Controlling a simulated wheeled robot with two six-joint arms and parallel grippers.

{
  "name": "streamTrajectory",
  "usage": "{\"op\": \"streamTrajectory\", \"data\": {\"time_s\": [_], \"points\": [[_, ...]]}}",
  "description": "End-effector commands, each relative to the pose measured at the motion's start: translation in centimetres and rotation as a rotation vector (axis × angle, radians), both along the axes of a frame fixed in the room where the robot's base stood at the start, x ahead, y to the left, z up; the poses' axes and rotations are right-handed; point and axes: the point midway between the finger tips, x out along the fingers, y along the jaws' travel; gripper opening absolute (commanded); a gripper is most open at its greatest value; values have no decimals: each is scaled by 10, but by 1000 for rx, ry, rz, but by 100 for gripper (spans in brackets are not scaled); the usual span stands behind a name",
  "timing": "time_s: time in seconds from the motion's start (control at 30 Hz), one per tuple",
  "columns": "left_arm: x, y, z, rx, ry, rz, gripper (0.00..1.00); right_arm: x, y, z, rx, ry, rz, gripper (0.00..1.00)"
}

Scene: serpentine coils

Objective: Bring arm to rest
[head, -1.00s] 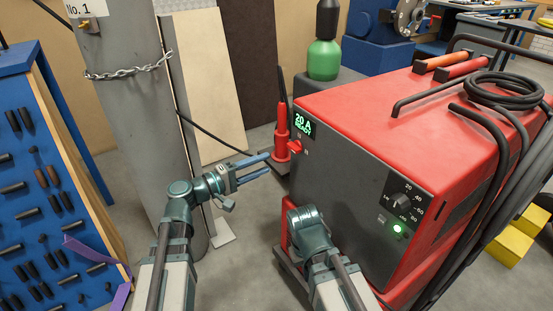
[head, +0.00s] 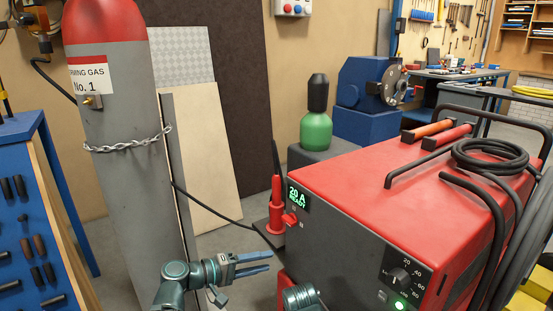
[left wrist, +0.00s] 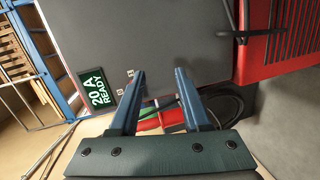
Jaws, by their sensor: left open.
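My left gripper (head: 271,261) is open and empty in front of the red power unit (head: 400,150), left of its dark front panel. Its two blue fingers stand apart in the left wrist view (left wrist: 160,74), with the dark panel beyond them. The unit's green display (head: 298,196) reads 20 A READY. A red torch-like handle (head: 276,207) stands upright by the panel, above my left fingers in the head view. Part of my right arm (head: 300,297) shows at the bottom edge; its gripper is out of sight.
A grey gas cylinder (head: 130,200) with a red top and a chain stands close at left, beside a blue rack (head: 30,215). A green bottle (head: 316,130) stands behind the unit. Black cables (head: 490,155) lie on the unit. Some grey floor is clear between cylinder and unit.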

Motion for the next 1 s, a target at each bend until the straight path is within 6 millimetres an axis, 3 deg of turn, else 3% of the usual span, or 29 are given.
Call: {"op": "streamTrajectory", "data": {"time_s": [0.03,0.1,0.2,0.33,0.5,0.8,1.0], "points": [[-15,-21,-20,96,23,-69,48,0,0,0,0,0,0,0],[-35,-40,-52,248,56,-162,48,0,0,0,0,0,0,0],[-66,-56,-93,471,101,-289,48,0,0,0,0,0,0,0],[-102,-56,-137,762,151,-434,48,0,0,0,0,0,0,0],[-132,-37,-167,1081,195,-558,48,0,0,0,0,0,0,0],[-154,1,-175,1499,235,-657,48,0,0,0,0,0,0,0],[-153,3,-127,1501,239,-652,48,0,0,48,1,0,-1,0]]}}
